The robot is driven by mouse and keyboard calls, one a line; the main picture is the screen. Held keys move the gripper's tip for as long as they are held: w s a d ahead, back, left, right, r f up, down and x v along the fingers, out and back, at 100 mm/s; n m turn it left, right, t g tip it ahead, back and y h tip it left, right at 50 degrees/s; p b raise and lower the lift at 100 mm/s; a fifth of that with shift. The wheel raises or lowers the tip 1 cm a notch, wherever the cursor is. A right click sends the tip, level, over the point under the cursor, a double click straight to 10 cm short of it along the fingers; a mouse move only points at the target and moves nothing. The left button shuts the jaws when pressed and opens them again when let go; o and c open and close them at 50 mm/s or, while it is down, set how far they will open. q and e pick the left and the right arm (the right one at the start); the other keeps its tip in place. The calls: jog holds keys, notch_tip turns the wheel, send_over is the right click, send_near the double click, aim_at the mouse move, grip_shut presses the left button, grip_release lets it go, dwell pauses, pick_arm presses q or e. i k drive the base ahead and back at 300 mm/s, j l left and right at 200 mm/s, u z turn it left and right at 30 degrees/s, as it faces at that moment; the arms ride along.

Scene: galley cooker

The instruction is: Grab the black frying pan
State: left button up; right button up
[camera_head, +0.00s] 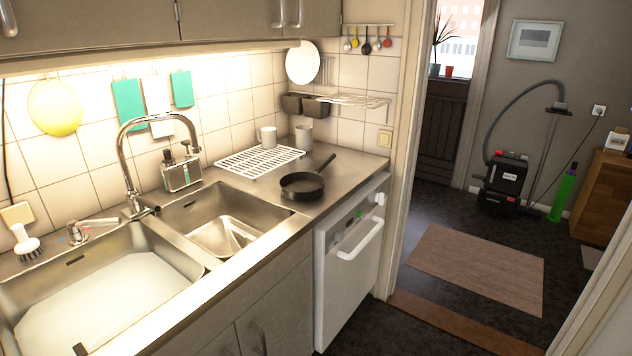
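The black frying pan (301,186) sits on the steel counter, to the right of the sinks and above the white dishwasher. It rests flat. Its handle (326,163) points back and to the right, toward the wall. Nothing covers it and nothing touches it from above. Neither of my grippers clearly shows in the head view. A small dark shape at the bottom left edge is too little to identify.
A double sink (222,222) with a tall tap (127,160) lies left of the pan. A white drying rack (259,161) and two mugs (304,135) stand behind it. A wire shelf (346,101) hangs above the back corner. The counter right of the pan is clear.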

aim_at(298, 186)
jog(key=i+l, duration=0.45)
jog(key=l, duration=0.15)
jog(key=i+l, duration=0.9)
jog(key=l, duration=0.25)
